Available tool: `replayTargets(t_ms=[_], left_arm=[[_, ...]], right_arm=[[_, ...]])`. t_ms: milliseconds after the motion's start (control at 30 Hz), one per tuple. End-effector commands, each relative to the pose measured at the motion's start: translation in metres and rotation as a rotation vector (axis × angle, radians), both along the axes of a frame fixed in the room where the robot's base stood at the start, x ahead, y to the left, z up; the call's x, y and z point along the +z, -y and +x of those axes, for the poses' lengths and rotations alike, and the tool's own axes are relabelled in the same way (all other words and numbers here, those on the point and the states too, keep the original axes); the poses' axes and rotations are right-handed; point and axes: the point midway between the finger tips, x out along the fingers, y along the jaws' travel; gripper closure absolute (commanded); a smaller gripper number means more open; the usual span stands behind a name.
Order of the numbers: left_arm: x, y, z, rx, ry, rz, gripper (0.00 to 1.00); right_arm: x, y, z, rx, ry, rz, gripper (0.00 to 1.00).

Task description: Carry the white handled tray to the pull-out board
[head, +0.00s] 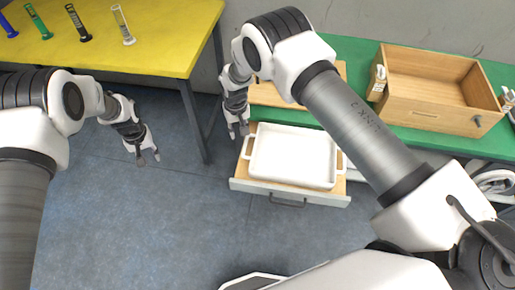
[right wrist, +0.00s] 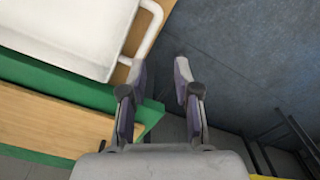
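The white handled tray (head: 293,157) is empty and rests level on the pull-out board (head: 241,173), which sticks out from under the green table. A loop handle shows on each of its short sides. In the right wrist view the tray (right wrist: 62,32) fills the top left, with one handle (right wrist: 151,32) near the fingertips. My right gripper (head: 238,136) is just outside the tray's left end; its fingers (right wrist: 162,68) are apart with nothing between them. My left gripper (head: 149,160) is open and empty over the floor, well left of the tray.
The green table (head: 354,55) carries an open wooden box (head: 430,92) and a flat wooden board (head: 272,96). A yellow table (head: 160,30) at the upper left holds several small upright items. Blue floor (head: 150,225) lies clear in front. White coiled cable-like parts (head: 492,182) sit at the right.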

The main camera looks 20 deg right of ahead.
Motion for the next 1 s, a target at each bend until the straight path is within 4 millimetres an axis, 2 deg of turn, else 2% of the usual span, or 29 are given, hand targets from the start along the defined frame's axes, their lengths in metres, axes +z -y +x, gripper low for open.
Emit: replayTargets(t_ms=[167,400,533,700,1000], left_arm=[[0.0,0.0,0.0,0.0,0.0,0.0,0.69],[0.0,0.0,0.0,0.0,0.0,0.0,0.69],[0.0,0.0,0.0,0.0,0.0,0.0,0.69],[0.0,0.0,0.0,0.0,0.0,0.0,0.69],[0.0,0.0,0.0,0.0,0.0,0.0,0.69]], right_arm=[[0.021,0.001,0.001,-0.002,0.002,-0.001,0.69],[0.083,0.004,0.0,-0.008,0.003,-0.002,0.69],[0.108,0.006,0.0,-0.01,0.002,-0.002,0.69],[0.12,0.006,-0.001,-0.012,0.0,-0.002,0.69],[0.12,0.006,-0.001,-0.012,-0.001,-0.002,0.69]])
